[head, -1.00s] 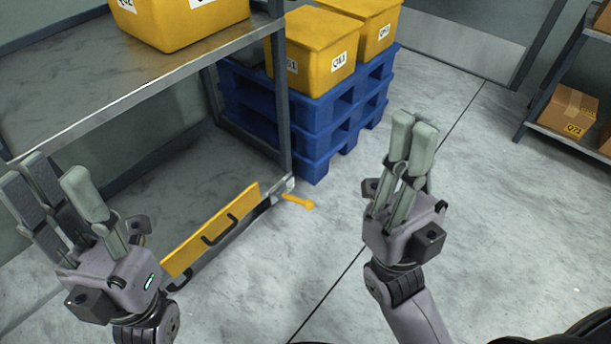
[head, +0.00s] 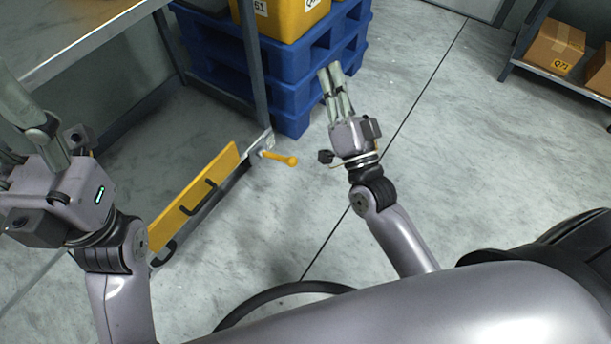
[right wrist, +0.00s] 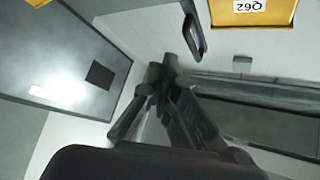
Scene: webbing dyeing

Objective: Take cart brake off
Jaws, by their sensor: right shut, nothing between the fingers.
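The yellow brake lever (head: 280,158) with a rounded end sticks out to the right from the lower corner of the metal shelf cart (head: 256,75), at the end of a yellow panel (head: 195,195). My right gripper (head: 330,70) is shut and empty. In the head view its fingers point up, to the right of the lever and apart from it. Its dark fingertips also show in the right wrist view (right wrist: 165,75); the lever does not show there. My left gripper (head: 14,95) is at the left edge, partly cut off, so its opening is unclear.
Blue pallets (head: 300,75) with a yellow bin (head: 285,15) stand behind the cart corner. Cardboard boxes (head: 555,45) sit on a rack at the upper right. The floor between is open. A yellow bin labelled Q62 (right wrist: 255,12) shows in the right wrist view.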

